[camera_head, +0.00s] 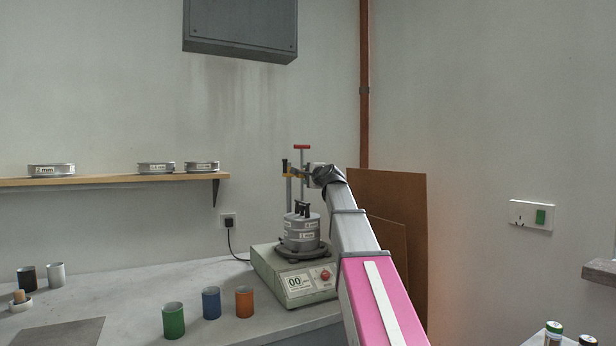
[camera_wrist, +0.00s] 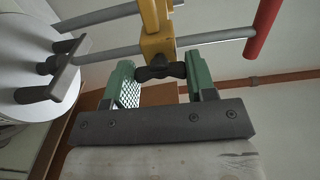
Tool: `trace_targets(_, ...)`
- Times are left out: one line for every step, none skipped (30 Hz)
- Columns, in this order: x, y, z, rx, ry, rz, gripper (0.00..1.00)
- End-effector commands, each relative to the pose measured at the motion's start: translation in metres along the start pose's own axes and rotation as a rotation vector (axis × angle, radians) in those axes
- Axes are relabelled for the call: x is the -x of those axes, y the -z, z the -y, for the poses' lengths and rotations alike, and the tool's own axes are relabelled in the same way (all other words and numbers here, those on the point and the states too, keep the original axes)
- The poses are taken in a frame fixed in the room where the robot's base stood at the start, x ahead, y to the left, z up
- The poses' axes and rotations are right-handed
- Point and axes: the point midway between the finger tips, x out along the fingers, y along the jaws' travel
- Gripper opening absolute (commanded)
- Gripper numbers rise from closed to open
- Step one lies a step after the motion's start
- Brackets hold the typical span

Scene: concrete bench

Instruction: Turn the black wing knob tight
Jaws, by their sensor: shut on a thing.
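The black wing knob (camera_wrist: 158,73) sits on a yellow clamp (camera_wrist: 157,40) and lies between the green fingers of my gripper (camera_wrist: 161,76), which is shut on it. In the head view, the yellow clamp (camera_head: 285,170) is on an upright rod of the sieve shaker. My gripper (camera_head: 301,171) reaches it from the right, and the knob cannot be made out there. Dark bars (camera_wrist: 58,75) with another wing-like fitting lie on top of the sieve stack, at the left of the wrist view.
The shaker base (camera_head: 292,270) with the sieve stack (camera_head: 300,232) stands on the concrete bench. A red-handled rod (camera_head: 301,147) rises close to my gripper. Green, blue and orange cups (camera_head: 211,303) stand at the front. A shelf (camera_head: 110,181) holds sieves.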

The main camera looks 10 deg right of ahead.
Motion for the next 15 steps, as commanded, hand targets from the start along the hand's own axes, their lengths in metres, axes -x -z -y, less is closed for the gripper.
trace_targets(0.0005,-0.0003,-0.0009,-0.002,-0.002,0.001,0.61)
trace_targets(0.0005,-0.0003,-0.0009,-0.002,-0.002,0.001,0.7)
trace_targets(0.0005,-0.0003,-0.0009,-0.002,-0.001,0.001,0.77)
trace_targets(0.0005,-0.0003,-0.0008,-0.002,-0.001,0.001,0.77)
trace_targets(0.0005,-0.0003,-0.0007,-0.002,-0.001,0.001,0.77)
trace_targets(0.0004,-0.0002,-0.0006,-0.001,-0.001,0.001,0.77)
trace_targets(0.0004,-0.0002,-0.0006,-0.001,-0.001,0.001,0.77)
trace_targets(0.0003,-0.0002,-0.0005,-0.001,-0.001,0.001,0.77)
trace_targets(0.0003,-0.0002,-0.0005,-0.001,-0.001,0.001,0.77)
trace_targets(0.0003,-0.0001,-0.0004,-0.001,-0.001,0.001,0.77)
trace_targets(0.0005,-0.0002,-0.0004,-0.001,-0.001,0.001,0.77)
trace_targets(0.0012,-0.0002,-0.0004,-0.001,0.0,0.0,0.77)
trace_targets(0.002,-0.0002,-0.0004,-0.001,0.0,0.0,0.77)
trace_targets(0.0032,-0.0003,-0.0005,0.0,0.0,0.0,0.77)
trace_targets(0.0054,-0.0003,-0.0006,0.0,0.0,0.0,0.77)
